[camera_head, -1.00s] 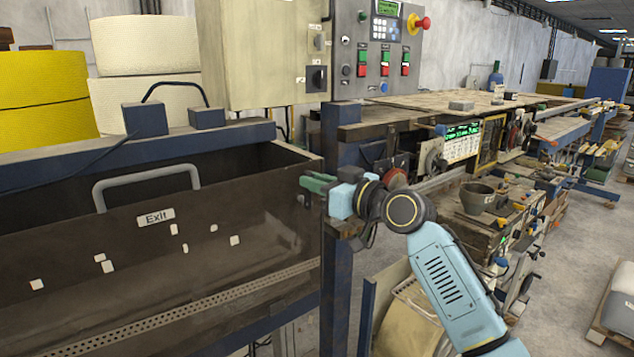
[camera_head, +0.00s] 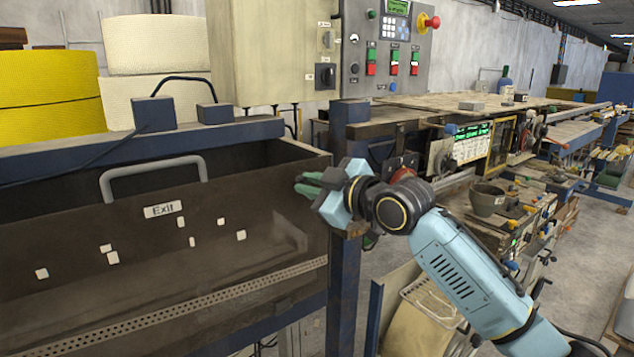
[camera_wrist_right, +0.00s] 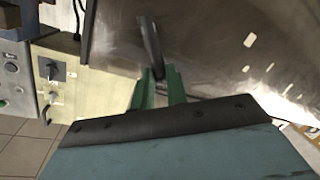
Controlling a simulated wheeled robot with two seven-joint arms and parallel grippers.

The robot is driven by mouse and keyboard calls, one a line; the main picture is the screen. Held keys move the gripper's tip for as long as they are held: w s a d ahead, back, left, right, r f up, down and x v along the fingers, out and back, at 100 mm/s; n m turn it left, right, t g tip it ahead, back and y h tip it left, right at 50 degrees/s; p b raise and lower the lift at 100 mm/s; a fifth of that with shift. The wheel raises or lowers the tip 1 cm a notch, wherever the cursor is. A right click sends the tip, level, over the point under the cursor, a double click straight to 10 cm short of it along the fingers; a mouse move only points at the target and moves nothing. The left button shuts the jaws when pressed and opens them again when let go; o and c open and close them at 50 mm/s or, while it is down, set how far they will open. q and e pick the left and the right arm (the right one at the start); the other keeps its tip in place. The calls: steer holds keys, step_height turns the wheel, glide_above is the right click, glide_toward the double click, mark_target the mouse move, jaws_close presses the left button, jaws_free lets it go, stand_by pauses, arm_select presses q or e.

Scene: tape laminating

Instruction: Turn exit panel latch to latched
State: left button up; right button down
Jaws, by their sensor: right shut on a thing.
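The exit panel (camera_head: 70,235) is a dark brown, partly see-through sheet with a white "Exit" label (camera_head: 163,209) and a grey bar handle (camera_head: 150,170) on its top edge. My right gripper (camera_head: 308,184) is at the panel's upper right corner. In the right wrist view its green fingers (camera_wrist_right: 158,84) are shut on a dark, narrow lever, the latch (camera_wrist_right: 151,42), which stands out against the panel. In the head view the latch is hidden by the gripper. My left gripper is not in view.
A blue post (camera_head: 346,240) stands right beside the panel's edge, close to my right wrist. A control box (camera_head: 390,45) with buttons and a red knob is above. A cluttered workbench (camera_head: 480,235) is at the right. Open floor (camera_head: 575,250) lies beyond it.

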steer(key=n, duration=0.2)
steer(key=shift+s+a+f+n+h+p, duration=0.3)
steer(key=shift+a+h+p, duration=0.1)
steer(key=shift+s+a+f+n+h+p, duration=0.15)
steer(key=shift+f+n+p, duration=0.15)
steer(key=shift+n, duration=0.25)
steer(key=shift+s+a+f+n+h+p, duration=0.15)
steer(key=shift+f+n+p, duration=0.1)
steer(key=shift+n, duration=0.3)
steer(key=n, duration=0.1)
steer(key=f+n+p, duration=0.1)
steer(key=shift+s+a+f+n+t+h, duration=0.1)
steer(key=shift+a+n+t+h, duration=0.1)
steer(key=shift+n+t+h, duration=0.1)
steer(key=shift+a+f+n+h+p, duration=0.1)
steer(key=shift+f+n+h+p, duration=0.3)
steer(key=shift+n, duration=0.4)
steer(key=shift+f, duration=0.15)
steer(key=c, duration=1.4)
jaws_free()
steer(key=b+v, duration=0.2)
steer(key=v, duration=1.1)
steer(key=shift+s+f+b, duration=0.2)
steer(key=shift+s+b, duration=0.05)
steer(key=shift+b, duration=0.1)
